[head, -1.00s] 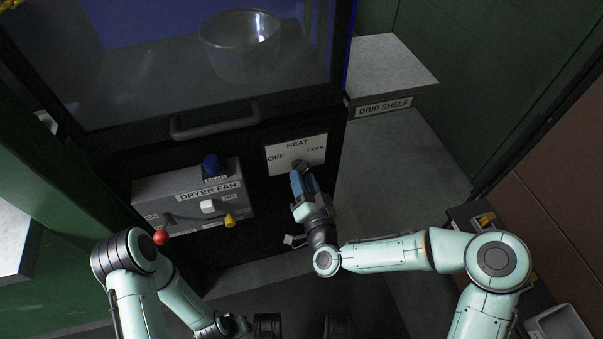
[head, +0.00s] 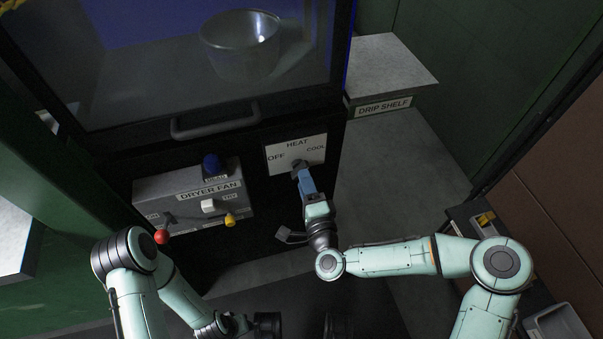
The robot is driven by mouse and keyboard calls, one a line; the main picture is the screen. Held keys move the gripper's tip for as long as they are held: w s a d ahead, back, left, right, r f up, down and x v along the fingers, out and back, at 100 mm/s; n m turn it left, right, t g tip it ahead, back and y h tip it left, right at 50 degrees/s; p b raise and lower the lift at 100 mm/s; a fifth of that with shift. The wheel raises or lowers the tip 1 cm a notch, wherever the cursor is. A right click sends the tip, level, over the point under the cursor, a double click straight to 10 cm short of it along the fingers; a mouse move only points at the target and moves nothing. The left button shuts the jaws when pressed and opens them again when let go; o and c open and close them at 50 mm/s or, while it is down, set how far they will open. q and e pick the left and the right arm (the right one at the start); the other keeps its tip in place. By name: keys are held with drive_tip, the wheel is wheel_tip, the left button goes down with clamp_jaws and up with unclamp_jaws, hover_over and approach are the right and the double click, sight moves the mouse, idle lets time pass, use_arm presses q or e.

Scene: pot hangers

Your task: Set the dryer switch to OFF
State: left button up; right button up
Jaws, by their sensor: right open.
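The dryer switch (head: 298,164) is a small dark knob at the lower edge of a white plate (head: 296,151) marked HEAT, OFF and COOL, on the dark front of the dryer. OFF is printed at the left of the plate, COOL at the right. My right gripper (head: 303,177) is open, its blue fingers pointing up at the knob and overlapping its lower part. I cannot tell whether they touch it. The knob's exact setting is partly hidden by the fingers.
A grey DRYER FAN box (head: 178,198) with a blue knob, white switch, red ball and yellow lever stands left of the plate. Above are a door handle (head: 215,121) and a glass window with a metal pot (head: 243,48) behind. The drip shelf (head: 392,75) is at right.

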idle(0.3)
drive_tip(key=shift+n, duration=5)
drive_tip(key=x, duration=0.2)
drive_tip(key=shift+w+a, duration=0.2)
drive_tip(key=shift+w, duration=0.15)
